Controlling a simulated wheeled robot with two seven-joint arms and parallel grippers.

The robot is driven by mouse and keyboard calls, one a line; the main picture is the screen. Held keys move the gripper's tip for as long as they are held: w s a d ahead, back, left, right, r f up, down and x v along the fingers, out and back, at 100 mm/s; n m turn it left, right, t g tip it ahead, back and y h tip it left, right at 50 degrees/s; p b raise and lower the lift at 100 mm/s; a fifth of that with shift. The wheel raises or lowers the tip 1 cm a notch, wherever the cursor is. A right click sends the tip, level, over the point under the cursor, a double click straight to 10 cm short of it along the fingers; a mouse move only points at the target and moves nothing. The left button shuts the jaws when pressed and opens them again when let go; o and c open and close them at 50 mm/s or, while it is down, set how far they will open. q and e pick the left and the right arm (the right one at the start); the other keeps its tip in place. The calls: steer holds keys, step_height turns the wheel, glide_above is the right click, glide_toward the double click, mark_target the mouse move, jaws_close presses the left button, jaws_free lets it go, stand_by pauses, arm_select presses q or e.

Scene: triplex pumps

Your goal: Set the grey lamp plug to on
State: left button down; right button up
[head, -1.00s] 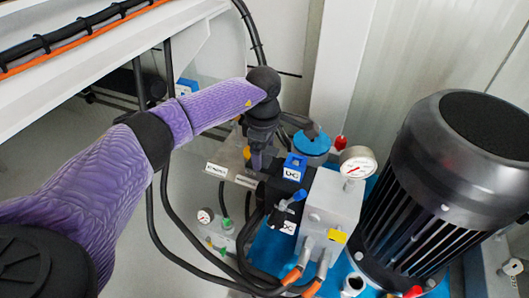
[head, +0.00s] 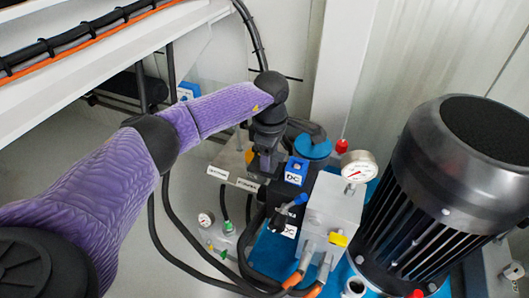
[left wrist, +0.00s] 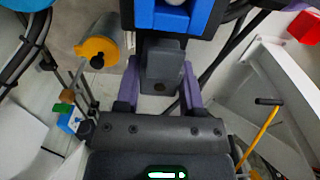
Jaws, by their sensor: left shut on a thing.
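The grey lamp plug (left wrist: 163,62) shows in the left wrist view as a small grey block with a round dark spot, just below a blue part. The purple fingers of my left gripper (left wrist: 161,88) lie on both sides of it, and the gripper is shut on it. In the head view my left gripper (head: 264,162) points down just left of the blue DC block (head: 296,171); the plug itself is hard to make out there. I cannot tell the plug's on or off setting. My right gripper is not in view.
A pressure gauge (head: 358,167) stands on a grey metal block (head: 332,212) to the right. A large dark motor (head: 455,190) fills the far right. Black hoses (head: 172,235) hang below my left arm. A yellow-capped cylinder (left wrist: 98,48) is near the gripper.

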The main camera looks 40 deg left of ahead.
mark_target(282, 156)
arm_select(q)
steer(key=shift+w+d, duration=0.15)
steer(key=shift+d, duration=0.5)
steer(key=shift+w+d, duration=0.15)
steer(key=shift+d, duration=0.5)
steer(key=shift+c, duration=1)
jaws_free()
steer(key=shift+d, duration=0.1)
step_height(282, 156, up, 9)
steer(key=p, duration=0.5)
steer(key=shift+r, duration=0.55)
steer(key=shift+f, duration=0.1)
